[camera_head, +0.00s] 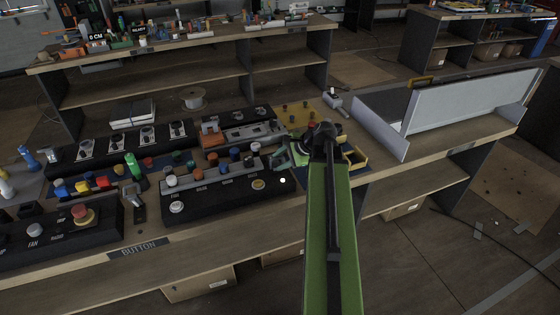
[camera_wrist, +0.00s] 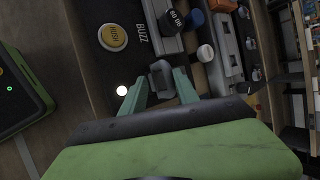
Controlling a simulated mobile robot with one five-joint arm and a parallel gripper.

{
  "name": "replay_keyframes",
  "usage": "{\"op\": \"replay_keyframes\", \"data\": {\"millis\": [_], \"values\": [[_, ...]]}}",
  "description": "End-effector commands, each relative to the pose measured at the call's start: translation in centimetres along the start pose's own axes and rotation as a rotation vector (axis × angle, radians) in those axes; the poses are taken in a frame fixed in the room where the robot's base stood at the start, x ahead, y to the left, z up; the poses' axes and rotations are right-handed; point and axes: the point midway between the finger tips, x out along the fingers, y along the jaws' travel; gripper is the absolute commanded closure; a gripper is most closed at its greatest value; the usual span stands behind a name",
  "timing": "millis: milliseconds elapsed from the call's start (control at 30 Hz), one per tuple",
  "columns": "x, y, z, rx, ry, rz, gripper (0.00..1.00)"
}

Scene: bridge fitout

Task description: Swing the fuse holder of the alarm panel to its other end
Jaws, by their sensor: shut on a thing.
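The black panel (camera_head: 215,200) at the front edge of the bench, apparently the alarm panel, carries several coloured knobs and a yellow button. In the wrist view the yellow button (camera_wrist: 113,37) reads HUSH, beside the word BUZZ. My gripper (camera_head: 282,158) is at the panel's right end. In the wrist view its two teal fingers (camera_wrist: 160,82) are shut on a small grey block (camera_wrist: 161,72), apparently the fuse holder. The block is hidden by my gripper in the head view, and its pivot and end positions cannot be made out.
A lit white spot (camera_wrist: 122,90) is beside the left finger. Blue (camera_wrist: 195,18) and white (camera_wrist: 205,52) knobs stand close by. A yellow tray (camera_head: 355,157) lies right of my gripper. Other control panels (camera_head: 75,220) fill the bench to the left; a grey-white trough (camera_head: 465,105) stands right.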

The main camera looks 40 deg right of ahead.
Motion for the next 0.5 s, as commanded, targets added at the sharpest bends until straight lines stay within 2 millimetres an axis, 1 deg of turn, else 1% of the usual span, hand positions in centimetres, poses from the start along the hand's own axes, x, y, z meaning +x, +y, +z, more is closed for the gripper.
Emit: {"op": "replay_keyframes", "data": {"millis": [33,67,100,500], "values": [[-0.06,1.16,-0.27,0.000,0.007,0.032,1.00],[-0.07,1.16,-0.28,0.000,0.007,0.032,1.00],[-0.07,1.16,-0.30,0.000,0.008,0.031,0.66],[-0.11,0.97,-0.35,-0.002,0.009,0.030,0.66]]}}
